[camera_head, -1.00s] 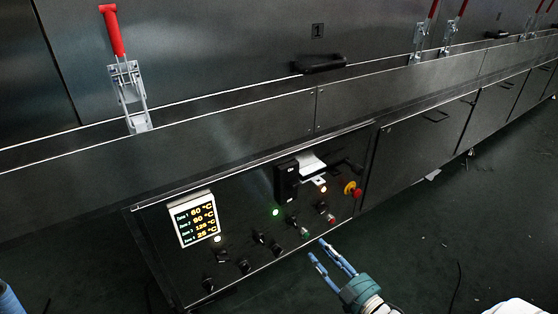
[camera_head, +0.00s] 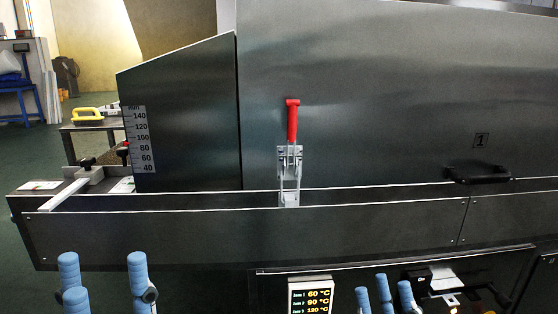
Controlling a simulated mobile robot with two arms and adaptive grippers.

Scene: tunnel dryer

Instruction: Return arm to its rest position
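My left gripper (camera_head: 105,284) is at the bottom left, with its blue fingers pointing up and spread wide apart. Nothing is between them. My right gripper (camera_head: 384,296) is at the bottom, right of centre, in front of the control panel (camera_head: 268,290). Its blue fingers point up and stand a little apart, with nothing seen between them. The palms and most of both arms are below the picture. The zone temperature display (camera_head: 311,296) is just left of my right gripper.
The dryer's dark front (camera_head: 360,90) fills the right and middle. A red-handled toggle clamp (camera_head: 290,165) stands upright on it, and a black handle (camera_head: 478,174) is at right. The dryer's infeed end, a table (camera_head: 100,126) and open green floor (camera_head: 25,160) are at left.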

